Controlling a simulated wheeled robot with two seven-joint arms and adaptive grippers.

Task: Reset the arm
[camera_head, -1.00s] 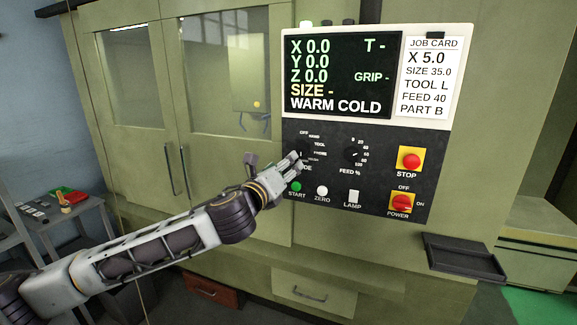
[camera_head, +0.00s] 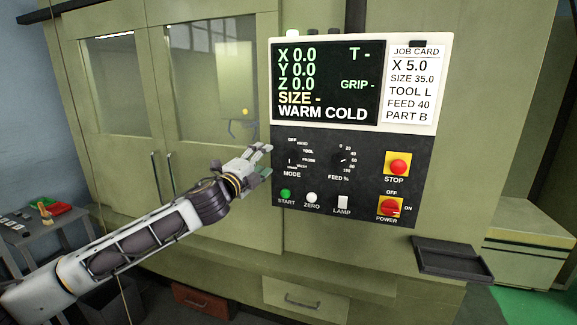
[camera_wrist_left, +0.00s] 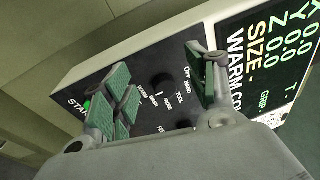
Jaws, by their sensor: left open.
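My left gripper (camera_head: 262,158) is open and empty, just left of the machine's control panel (camera_head: 352,150) in the head view. In the left wrist view the two green-padded fingers (camera_wrist_left: 165,95) stand apart, with the panel behind them. The mode knob (camera_head: 292,158) shows to the right of the fingertips, clear of them; it also shows in the wrist view (camera_wrist_left: 162,84). My left arm reaches in from the lower left. My right gripper is not in view.
The green START button (camera_head: 285,195), ZERO button (camera_head: 312,198), LAMP switch (camera_head: 342,203), red STOP button (camera_head: 397,166) and POWER knob (camera_head: 389,206) sit on the panel. A dark tray (camera_head: 450,258) juts out at the lower right. A grey side table (camera_head: 40,240) stands at the left.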

